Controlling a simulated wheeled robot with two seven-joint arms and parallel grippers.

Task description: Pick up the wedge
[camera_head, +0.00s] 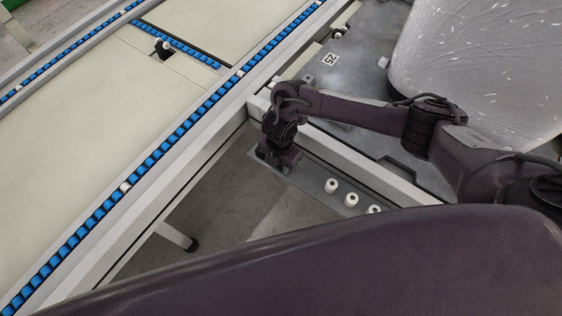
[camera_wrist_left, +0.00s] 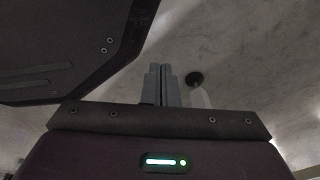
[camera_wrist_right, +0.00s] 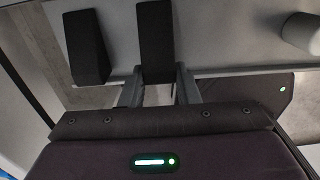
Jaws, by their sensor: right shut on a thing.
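In the right wrist view, a black wedge (camera_wrist_right: 157,38) stands between the two grey fingers of my right gripper (camera_wrist_right: 159,78), which is shut on its near end. A second, similar black wedge (camera_wrist_right: 88,48) lies just to the left, apart from the fingers. Both are over a pale grey ledge. In the head view my right gripper (camera_head: 278,158) points down at the ledge; the wedges cannot be told apart from the dark gripper there. My left gripper (camera_wrist_left: 159,86) shows only in its wrist view, its fingers together and empty.
White cylinders (camera_head: 331,185) stand on the grey ledge (camera_head: 312,178) right of my right gripper; one (camera_wrist_right: 300,32) shows in the right wrist view. A conveyor (camera_head: 180,128) with blue rollers runs along the left. A large wrapped roll (camera_head: 485,70) stands at upper right.

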